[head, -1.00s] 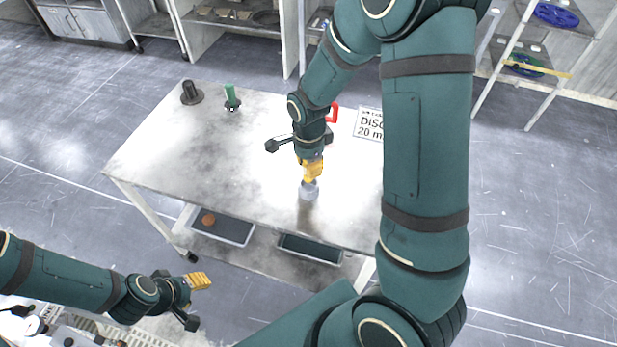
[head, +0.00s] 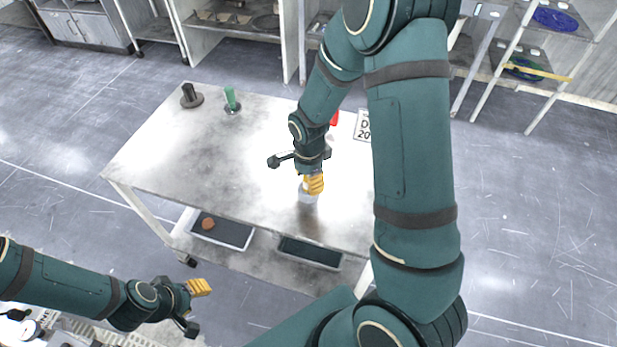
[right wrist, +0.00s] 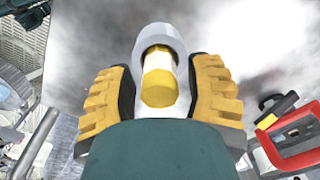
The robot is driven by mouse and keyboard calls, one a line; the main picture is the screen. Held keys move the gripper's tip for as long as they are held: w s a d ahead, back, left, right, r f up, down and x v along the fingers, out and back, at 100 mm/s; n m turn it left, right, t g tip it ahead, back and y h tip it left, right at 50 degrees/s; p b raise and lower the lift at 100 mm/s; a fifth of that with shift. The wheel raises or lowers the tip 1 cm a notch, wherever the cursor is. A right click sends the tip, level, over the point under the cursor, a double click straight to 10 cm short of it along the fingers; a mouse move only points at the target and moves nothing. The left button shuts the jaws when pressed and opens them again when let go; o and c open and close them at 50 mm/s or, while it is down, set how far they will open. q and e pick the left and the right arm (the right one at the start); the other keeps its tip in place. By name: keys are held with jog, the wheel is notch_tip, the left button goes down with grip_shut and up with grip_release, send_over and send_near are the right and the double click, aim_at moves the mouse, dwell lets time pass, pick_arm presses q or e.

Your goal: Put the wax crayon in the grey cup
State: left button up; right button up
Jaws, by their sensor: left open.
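The grey cup (head: 307,198) stands on the metal table, partly hidden under my right gripper (head: 313,185). In the right wrist view the grey cup (right wrist: 143,42) lies just beyond the fingertips. The wax crayon (right wrist: 158,88), yellow with a white band, points away from the camera, its far end within the cup's rim. How deep it reaches is unclear. My right gripper (right wrist: 161,95) has a finger on each side of the crayon, with a narrow gap at each. My left gripper (head: 197,306) is open and empty, low at the left, away from the table.
A dark peg on a round base (head: 190,96) and a green peg (head: 231,99) stand at the table's far left. A red-framed object (head: 334,118) and a sign (head: 363,126) are behind my right arm. The table's left part is clear. Trays (head: 235,236) sit on the shelf below.

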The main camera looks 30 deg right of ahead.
jog(key=shift+r, duration=0.2)
notch_tip(320, 180, up, 12)
jog(key=p, duration=0.2)
jog(key=shift+s, duration=0.1)
dwell(0.6)
